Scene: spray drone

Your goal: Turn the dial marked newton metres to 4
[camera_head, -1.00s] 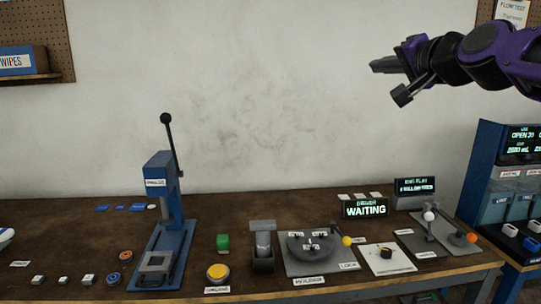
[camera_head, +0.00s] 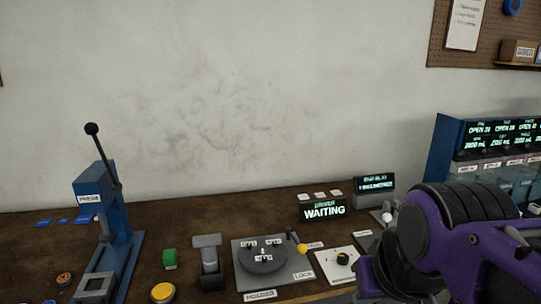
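A small black dial (camera_head: 343,259) with a yellow part sits on a white plate (camera_head: 330,272) at the right of the bench; its markings are too small to read. A purple and black part of my arm (camera_head: 465,235) fills the lower right, just right of the dial plate. My gripper's fingers are out of the picture or hidden behind the arm.
Left of the dial are a holder plate (camera_head: 246,284) with a round fixture, a lock lever with a yellow knob (camera_head: 302,248), and a blue press (camera_head: 88,215). A display (camera_head: 322,209) reads WAITING. Another display (camera_head: 374,187) stands behind. The bench's back left is mostly clear.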

